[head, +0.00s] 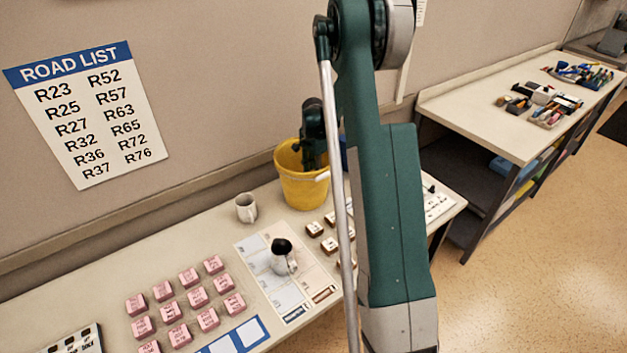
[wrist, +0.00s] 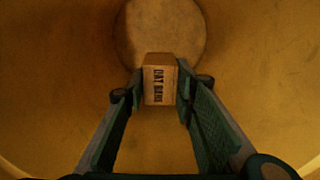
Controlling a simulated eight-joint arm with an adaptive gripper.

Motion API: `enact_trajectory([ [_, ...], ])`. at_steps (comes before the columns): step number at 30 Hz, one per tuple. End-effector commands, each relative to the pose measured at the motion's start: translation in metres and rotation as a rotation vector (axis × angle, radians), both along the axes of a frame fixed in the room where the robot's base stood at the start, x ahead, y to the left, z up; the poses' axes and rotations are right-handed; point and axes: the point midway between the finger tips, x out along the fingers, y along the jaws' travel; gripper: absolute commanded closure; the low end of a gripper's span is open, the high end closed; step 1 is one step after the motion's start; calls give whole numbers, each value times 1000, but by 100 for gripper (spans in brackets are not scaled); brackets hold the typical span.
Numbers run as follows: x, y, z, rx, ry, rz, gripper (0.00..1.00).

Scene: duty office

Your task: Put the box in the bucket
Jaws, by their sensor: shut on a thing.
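The yellow bucket (head: 304,188) stands upright on the desk against the wall in the head view. My gripper reaches down into its mouth from above, and the bucket's wall hides the fingertips there. In the wrist view the inside of the bucket (wrist: 60,70) fills the picture, with its round floor at the top. My gripper (wrist: 158,88) is shut on a small tan box (wrist: 159,78) with dark lettering, one finger on each side. The box is inside the bucket; I cannot tell whether it touches the floor.
A white mug (head: 246,208) stands left of the bucket. Pink labelled blocks (head: 180,335) lie in rows at the front left. A sheet (head: 262,262) with a black-topped object (head: 284,260) on it lies in front.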

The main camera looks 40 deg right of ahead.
Motion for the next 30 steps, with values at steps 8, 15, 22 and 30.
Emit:
enact_trajectory([
  [8,0,0,-28,0,0,0,78],
  [15,0,0,-33,0,0,0,78],
  [22,0,0,-35,0,0,0,78],
  [30,0,0,-36,0,0,0,58],
])
